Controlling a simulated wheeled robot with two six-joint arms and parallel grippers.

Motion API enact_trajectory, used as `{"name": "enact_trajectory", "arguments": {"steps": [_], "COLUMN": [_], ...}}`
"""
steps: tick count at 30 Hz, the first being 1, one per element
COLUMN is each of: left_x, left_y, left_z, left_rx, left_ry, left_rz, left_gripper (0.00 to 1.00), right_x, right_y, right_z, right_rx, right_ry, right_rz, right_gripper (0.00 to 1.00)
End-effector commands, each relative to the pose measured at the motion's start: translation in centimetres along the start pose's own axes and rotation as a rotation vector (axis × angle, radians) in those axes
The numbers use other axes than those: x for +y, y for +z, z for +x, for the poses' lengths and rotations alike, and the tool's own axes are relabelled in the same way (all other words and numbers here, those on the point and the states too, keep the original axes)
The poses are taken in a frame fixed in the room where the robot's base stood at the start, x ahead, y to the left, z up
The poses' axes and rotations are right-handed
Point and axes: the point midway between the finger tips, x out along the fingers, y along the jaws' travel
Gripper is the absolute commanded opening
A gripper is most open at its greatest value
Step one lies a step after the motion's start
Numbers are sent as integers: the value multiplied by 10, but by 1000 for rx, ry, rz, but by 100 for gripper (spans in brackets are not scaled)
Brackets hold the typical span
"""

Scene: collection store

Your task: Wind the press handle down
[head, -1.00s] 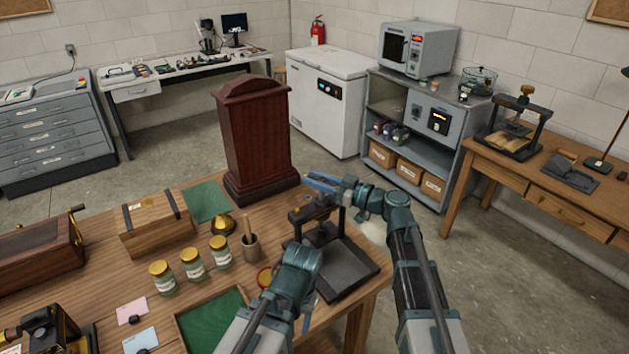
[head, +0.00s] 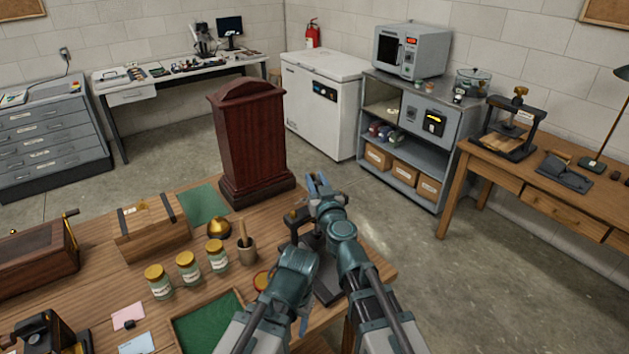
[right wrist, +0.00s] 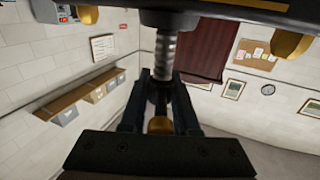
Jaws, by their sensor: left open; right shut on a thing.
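The black press (head: 297,219) stands at the near table's right end, largely hidden behind my arms in the head view. My right gripper (head: 318,184) is over the top of the press, its jaws shut on the press handle. The right wrist view shows the threaded screw (right wrist: 166,52) close in front of my right gripper (right wrist: 160,100), with a brass knob (right wrist: 160,125) between the fingers. The grip itself is partly hidden. My left gripper (head: 303,323) is open and low, in front of the press; its fingers are mostly hidden by my arm.
A dark red wooden case (head: 250,145) stands just behind the press. Several jars (head: 187,268), a pestle pot (head: 246,250) and a green-lined tray (head: 207,322) lie to the left. Another press (head: 514,125) stands on the right-hand table. Open floor lies right of the near table.

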Motion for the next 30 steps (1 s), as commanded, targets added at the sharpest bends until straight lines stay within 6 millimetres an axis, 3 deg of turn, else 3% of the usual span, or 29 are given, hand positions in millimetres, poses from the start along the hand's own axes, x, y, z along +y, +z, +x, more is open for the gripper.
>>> {"name": "enact_trajectory", "arguments": {"steps": [22,23,24,27,30], "left_x": [0,0,0,0,0], "left_y": [0,0,0,0,0], "left_z": [0,0,0,0,0], "left_rx": [0,0,0,0,0], "left_ry": [0,0,0,0,0], "left_rz": [0,0,0,0,0], "left_gripper": [54,54,54,54,54], "right_x": [2,2,2,2,2], "right_y": [0,0,0,0,0], "right_z": [1,1,1,1,0], "right_rx": [0,0,0,0,0], "right_ry": [80,80,80,80,80], "right_rz": [0,0,0,0,0], "right_gripper": [0,31,38,56,57]}}
